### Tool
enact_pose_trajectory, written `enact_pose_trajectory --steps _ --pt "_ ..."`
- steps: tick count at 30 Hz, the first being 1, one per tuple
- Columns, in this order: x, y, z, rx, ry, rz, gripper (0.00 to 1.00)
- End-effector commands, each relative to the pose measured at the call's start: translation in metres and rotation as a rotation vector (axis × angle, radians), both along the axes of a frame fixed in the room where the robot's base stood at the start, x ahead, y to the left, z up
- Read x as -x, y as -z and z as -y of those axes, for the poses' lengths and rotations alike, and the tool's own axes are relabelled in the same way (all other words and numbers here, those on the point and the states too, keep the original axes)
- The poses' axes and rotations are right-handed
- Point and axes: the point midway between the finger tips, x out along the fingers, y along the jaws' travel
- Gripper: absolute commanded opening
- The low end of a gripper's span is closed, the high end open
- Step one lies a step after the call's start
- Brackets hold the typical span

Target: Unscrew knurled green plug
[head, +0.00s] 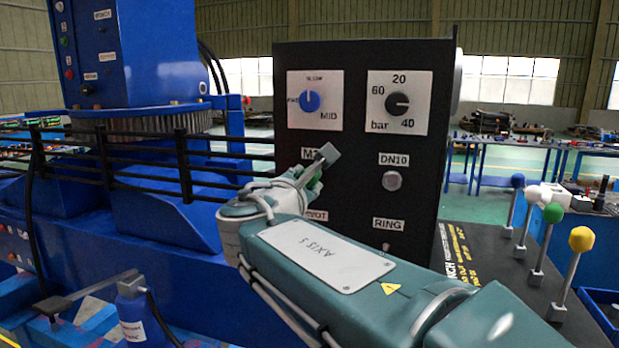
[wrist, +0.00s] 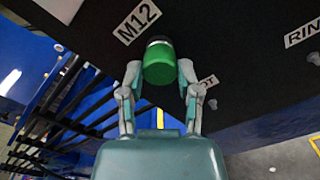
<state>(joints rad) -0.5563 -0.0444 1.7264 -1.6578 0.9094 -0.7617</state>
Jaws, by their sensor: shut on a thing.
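The green plug (wrist: 159,65) sits under the M12 label on the black panel, seen in the wrist view. A dark band shows at its end toward the panel. My gripper (wrist: 160,78) has one finger on each side of the plug and is shut on it. In the head view the plug (head: 315,184) shows only as a small green patch, mostly hidden behind my gripper (head: 312,178) and wrist. Its knurling is too small to make out.
The black panel (head: 350,130) also carries a blue knob (head: 310,102), a black bar dial (head: 398,104), a DN10 fitting (head: 392,180) and a RING switch (head: 386,247). Levers with coloured knobs (head: 553,212) stand at right. Black rails (head: 120,150) run along the left.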

Motion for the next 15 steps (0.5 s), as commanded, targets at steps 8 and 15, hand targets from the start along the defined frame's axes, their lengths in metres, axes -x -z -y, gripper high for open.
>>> enact_pose_trajectory --steps 8,15 --pt "0.0002 0.0000 -0.0001 0.185 0.000 -0.067 0.00" --pt "0.0004 0.0000 -0.0001 0.402 0.000 -0.146 0.00"
